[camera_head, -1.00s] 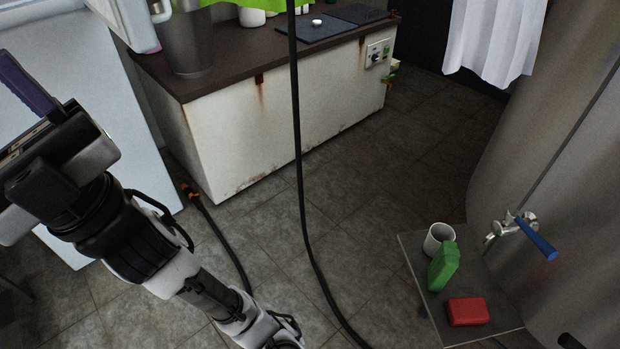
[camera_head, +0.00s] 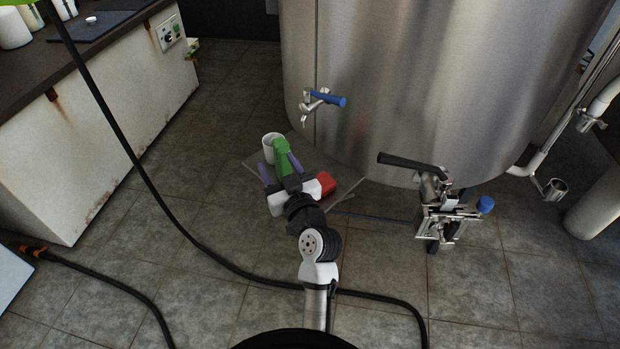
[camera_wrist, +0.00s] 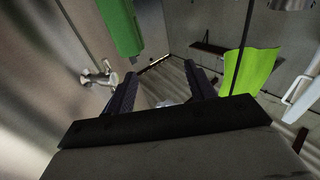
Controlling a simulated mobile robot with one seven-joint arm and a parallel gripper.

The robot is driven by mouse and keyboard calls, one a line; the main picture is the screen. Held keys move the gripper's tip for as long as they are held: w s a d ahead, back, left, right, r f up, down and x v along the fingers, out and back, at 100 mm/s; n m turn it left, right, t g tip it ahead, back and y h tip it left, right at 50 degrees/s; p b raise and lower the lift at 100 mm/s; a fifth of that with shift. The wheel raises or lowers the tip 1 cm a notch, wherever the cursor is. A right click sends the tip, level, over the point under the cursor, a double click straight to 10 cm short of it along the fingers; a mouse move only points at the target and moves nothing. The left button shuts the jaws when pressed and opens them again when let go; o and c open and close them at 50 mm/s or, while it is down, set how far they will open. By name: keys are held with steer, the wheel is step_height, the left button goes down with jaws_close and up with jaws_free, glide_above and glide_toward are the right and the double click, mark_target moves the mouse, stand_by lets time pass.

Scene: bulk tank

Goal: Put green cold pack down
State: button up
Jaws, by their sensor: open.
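The green cold pack (camera_head: 281,152) is beside the white cup (camera_head: 272,144) over the small grey shelf (camera_head: 347,191). My gripper (camera_head: 278,163) is open above the shelf, its purple fingers either side of the pack's near end in the head view. In the wrist view the pack (camera_wrist: 122,24) shows at the upper left, beyond the left fingertip and not between the fingers of my gripper (camera_wrist: 163,72). The pack's lower end and whatever it rests on are hidden in the head view.
A red pack (camera_head: 326,184) lies on the shelf, right of my gripper. The steel tank (camera_head: 400,90) stands behind, with a blue-handled tap (camera_head: 325,99) above the shelf. A black-handled valve (camera_head: 430,185) is at right. A black hose (camera_head: 190,238) crosses the floor.

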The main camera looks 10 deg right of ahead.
mark_target(280, 149)
steer(key=s+d+f+h, duration=0.1)
steer(key=s+d+f, duration=0.1)
steer(key=d+f, duration=0.25)
steer(key=shift+m, duration=0.4)
steer(key=shift+f+p+x, duration=0.15)
steer(key=shift+p+x, duration=1.05)
steer(key=shift+x, duration=2.15)
steer(key=shift+f+p+x, duration=0.1)
steer(key=shift+p+x, duration=1.05)
steer(key=shift+x, duration=2.2)
steer(key=shift+a, duration=0.15)
jaws_close()
